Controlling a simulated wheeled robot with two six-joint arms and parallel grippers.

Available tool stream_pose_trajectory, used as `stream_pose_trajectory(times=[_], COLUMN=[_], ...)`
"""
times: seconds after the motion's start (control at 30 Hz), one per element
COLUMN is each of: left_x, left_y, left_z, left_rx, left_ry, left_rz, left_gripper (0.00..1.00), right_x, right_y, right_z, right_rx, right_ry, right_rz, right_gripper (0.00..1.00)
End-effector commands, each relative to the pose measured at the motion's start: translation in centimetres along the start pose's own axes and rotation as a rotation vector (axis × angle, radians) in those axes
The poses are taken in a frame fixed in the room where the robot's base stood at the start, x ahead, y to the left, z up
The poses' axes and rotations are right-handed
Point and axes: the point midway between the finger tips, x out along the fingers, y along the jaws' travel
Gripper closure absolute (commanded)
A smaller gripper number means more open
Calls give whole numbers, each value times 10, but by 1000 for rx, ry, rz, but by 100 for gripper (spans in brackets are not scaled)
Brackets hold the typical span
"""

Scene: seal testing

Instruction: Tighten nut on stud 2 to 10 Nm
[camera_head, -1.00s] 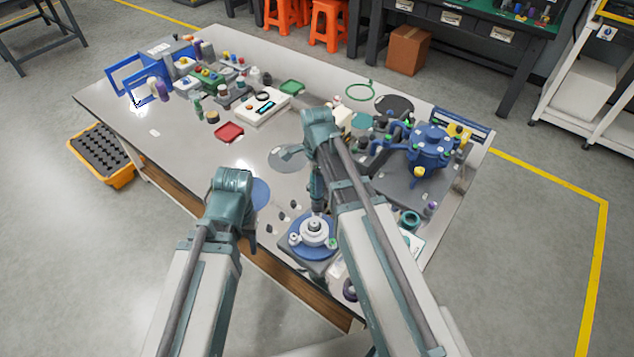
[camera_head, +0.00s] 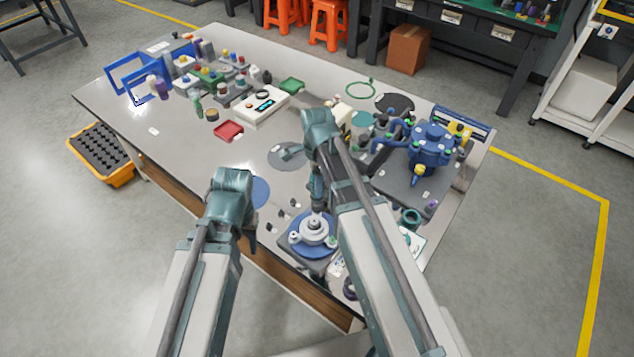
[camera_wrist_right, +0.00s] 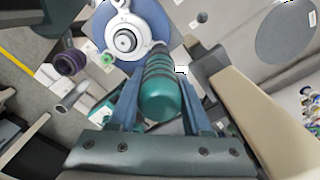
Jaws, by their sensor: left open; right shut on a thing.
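The test fixture (camera_head: 325,228) has a blue round base and a pale flange with a stepped hub. It stands near the table's front edge, below my right gripper in the head view. In the right wrist view, the flange hub (camera_wrist_right: 125,40) shows at the top, with a small green nut (camera_wrist_right: 107,60) at its rim. My right gripper (camera_wrist_right: 160,112) is shut on a ribbed teal cylindrical tool (camera_wrist_right: 162,98), whose far end points towards the flange. Whether the tool touches a stud or nut is hidden. My left gripper (camera_head: 250,222) looks empty over the front edge; its jaws are open.
A blue multi-port valve assembly (camera_head: 432,145) stands on a grey plate at the right. Small dark parts lie left of the fixture. The table's middle left is clear.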

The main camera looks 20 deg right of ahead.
Motion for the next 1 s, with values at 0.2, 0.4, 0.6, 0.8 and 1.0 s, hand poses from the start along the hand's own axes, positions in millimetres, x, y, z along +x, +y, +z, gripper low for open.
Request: stream_pose_trajectory(times=[0.2, 0.4, 0.6, 0.8, 1.0], left_x=[3, 6, 8, 9, 9], left_y=[0, 1, 1, 1, 1], left_z=[0, 0, 0, 0, 0], left_rx=[0, 0, 0, 0, 0], left_ry=[0, 0, 0, 0, 0], left_rz=[0, 0, 0, 0, 0], left_gripper=[50, 50, 50, 50, 50], right_x=[3, 6, 8, 9, 9], right_y=[0, 0, 0, 0, 0], right_z=[0, 0, 0, 0, 0], right_rx=[0, 0, 0, 0, 0], right_ry=[0, 0, 0, 0, 0], right_rz=[0, 0, 0, 0, 0], right_gripper=[100, 100, 100, 100, 100])
